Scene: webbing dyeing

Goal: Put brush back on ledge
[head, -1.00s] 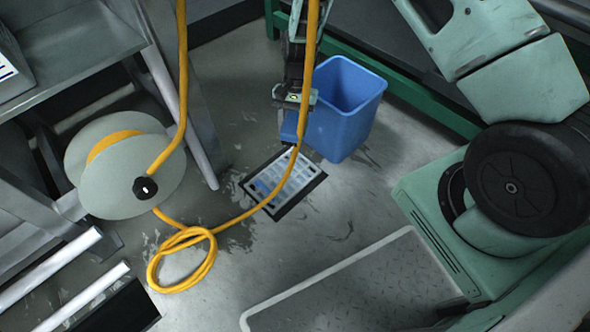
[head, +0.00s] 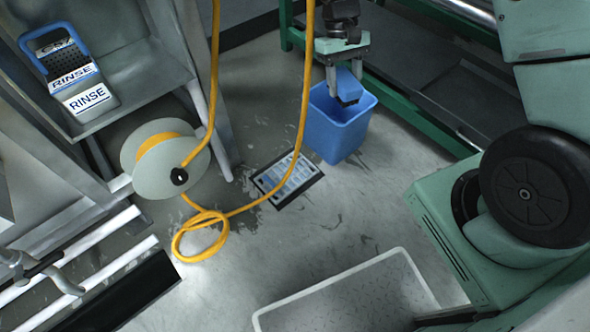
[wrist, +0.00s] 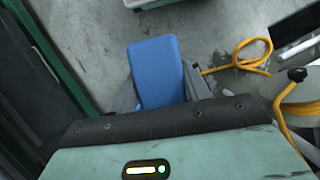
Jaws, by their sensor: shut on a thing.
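My gripper (head: 344,78) is shut on a blue block-shaped thing (head: 348,90), which I take to be the brush. In the head view it hangs in front of the blue bucket's (head: 335,130) opening; whether it is above or inside the rim is hard to tell. In the wrist view the blue block (wrist: 157,70) sits between the grey fingers, its smooth flat side showing.
A blue-and-grey box marked RINSE (head: 85,95) stands on the grey shelf. A yellow hose (head: 303,100) runs past the gripper's left to a reel (head: 150,170) and floor coil. A green-framed rack (head: 430,125) stands behind.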

